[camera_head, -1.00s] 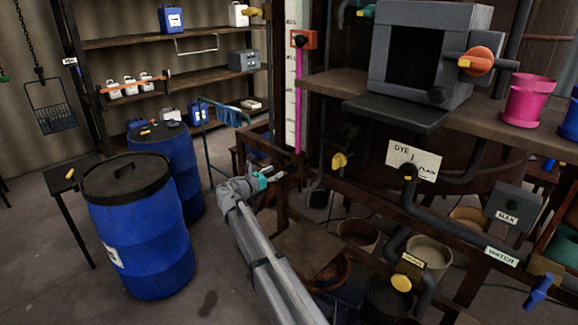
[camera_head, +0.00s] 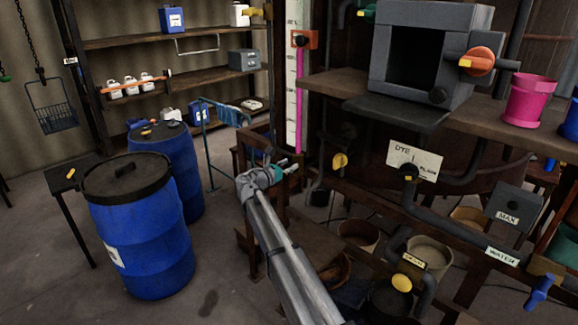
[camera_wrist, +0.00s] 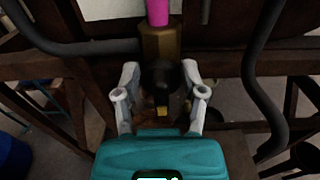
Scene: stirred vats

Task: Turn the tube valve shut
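The clear tube with pink liquid (camera_head: 298,105) stands upright beside a white scale. In the wrist view its pink lower end (camera_wrist: 157,12) enters a brass fitting (camera_wrist: 160,42). In front of the fitting is a dark valve knob (camera_wrist: 162,77) with a yellow mark (camera_wrist: 163,111) at its lower end. My gripper (camera_wrist: 161,75) is open, one pale finger on each side of the knob, with gaps showing; contact cannot be told. In the head view my gripper (camera_head: 283,164) is near the tube's foot, and the valve is hard to make out there.
A dark pipe (camera_wrist: 268,70) curves down at right in the wrist view, and another (camera_wrist: 75,46) runs at left. Wooden beams surround the valve. An orange fitting (camera_head: 303,39) is higher on the tube. Blue drums (camera_head: 140,240) stand at left.

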